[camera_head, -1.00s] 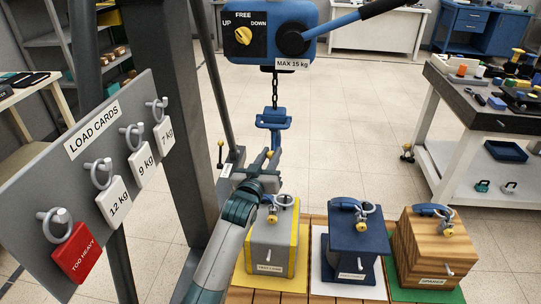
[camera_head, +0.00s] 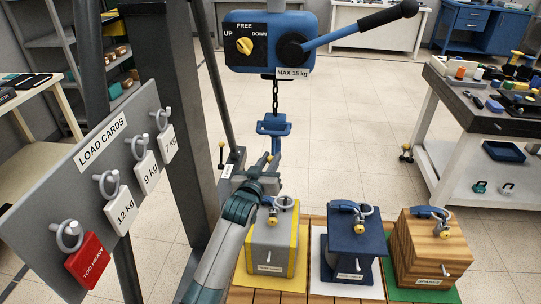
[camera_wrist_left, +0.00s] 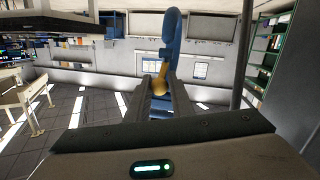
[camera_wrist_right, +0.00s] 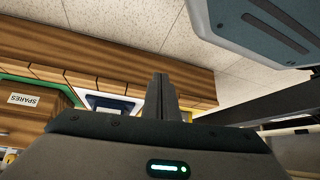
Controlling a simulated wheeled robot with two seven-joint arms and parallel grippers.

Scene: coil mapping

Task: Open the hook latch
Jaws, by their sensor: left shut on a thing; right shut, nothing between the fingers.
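The blue crane hook (camera_head: 275,147) hangs on a chain below its blue block (camera_head: 274,125). In the left wrist view the curved blue hook (camera_wrist_left: 172,35) rises past my fingertips. A yellow latch piece (camera_wrist_left: 157,83) sits at the hook's lower part, between the fingers. My left gripper (camera_wrist_left: 160,88) is shut on this yellow piece. In the head view my left gripper (camera_head: 268,172) is at the hook and partly covers it. My right gripper (camera_wrist_right: 163,92) is shut and empty in the right wrist view, and is not seen in the head view.
A blue hoist box (camera_head: 268,42) with a lever hangs above. A board of load cards (camera_head: 85,190) stands at left beside a grey post (camera_head: 180,110). Grey (camera_head: 275,245), blue (camera_head: 350,240) and wooden (camera_head: 432,245) boxes stand below. A workbench (camera_head: 480,130) is at right.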

